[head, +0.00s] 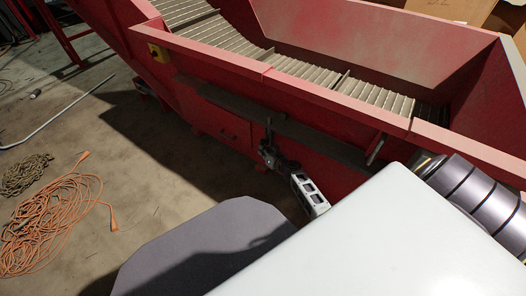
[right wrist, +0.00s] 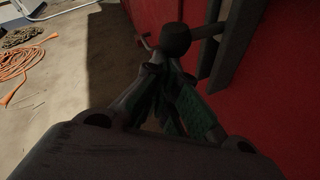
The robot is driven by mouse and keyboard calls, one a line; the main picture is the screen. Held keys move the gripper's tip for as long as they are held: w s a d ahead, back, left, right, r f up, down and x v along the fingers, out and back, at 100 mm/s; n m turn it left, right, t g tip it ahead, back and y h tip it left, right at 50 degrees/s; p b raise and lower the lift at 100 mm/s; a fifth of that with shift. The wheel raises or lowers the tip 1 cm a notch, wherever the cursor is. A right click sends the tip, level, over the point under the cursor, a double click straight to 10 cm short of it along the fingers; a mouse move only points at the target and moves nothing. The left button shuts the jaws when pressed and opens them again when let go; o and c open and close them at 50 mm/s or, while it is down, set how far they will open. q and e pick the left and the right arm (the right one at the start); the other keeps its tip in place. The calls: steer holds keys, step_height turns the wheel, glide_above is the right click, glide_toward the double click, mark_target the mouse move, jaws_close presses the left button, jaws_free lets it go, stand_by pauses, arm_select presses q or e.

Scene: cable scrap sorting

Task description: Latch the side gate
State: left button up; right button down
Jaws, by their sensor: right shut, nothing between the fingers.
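The side gate seems to be part of the red side wall (head: 225,128) of the conveyor hopper; its exact edges are hard to tell. A dark horizontal rail (head: 325,143) runs along this wall. In the right wrist view a dark round knob (right wrist: 176,39) on a short bar (right wrist: 208,29) stands out from the red wall (right wrist: 285,85). My right gripper (head: 268,150) is beside the wall, just below the rail. In the right wrist view its fingers (right wrist: 175,75) are shut and empty, with their tips close to the knob; whether they touch is unclear. My left gripper is out of view.
A slatted conveyor belt (head: 300,72) lies inside the red hopper. An orange cable (head: 55,222), a chain (head: 25,174) and a pale rod (head: 60,113) lie on the floor at left. Floor between them and the hopper is clear.

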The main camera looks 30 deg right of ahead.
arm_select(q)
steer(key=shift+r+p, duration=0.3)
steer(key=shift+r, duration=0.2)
arm_select(e)
steer(key=shift+r, duration=0.45)
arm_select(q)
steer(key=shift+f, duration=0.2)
arm_select(e)
steer(key=shift+w+f, duration=0.1)
steer(key=shift+a+f+b, duration=0.7)
steer(key=shift+f+b, duration=1.1)
steer(key=shift+f, duration=0.25)
arm_select(q)
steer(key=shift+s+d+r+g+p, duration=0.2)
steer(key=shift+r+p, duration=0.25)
steer(key=shift+p, duration=0.35)
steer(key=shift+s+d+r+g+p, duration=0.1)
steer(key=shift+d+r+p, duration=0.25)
steer(key=shift+p, duration=0.4)
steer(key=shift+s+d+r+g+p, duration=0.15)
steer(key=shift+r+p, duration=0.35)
steer(key=shift+p, duration=0.3)
arm_select(e)
steer(key=v, duration=1)
steer(key=shift+r, duration=0.15)
steer(key=shift+a, duration=0.1)
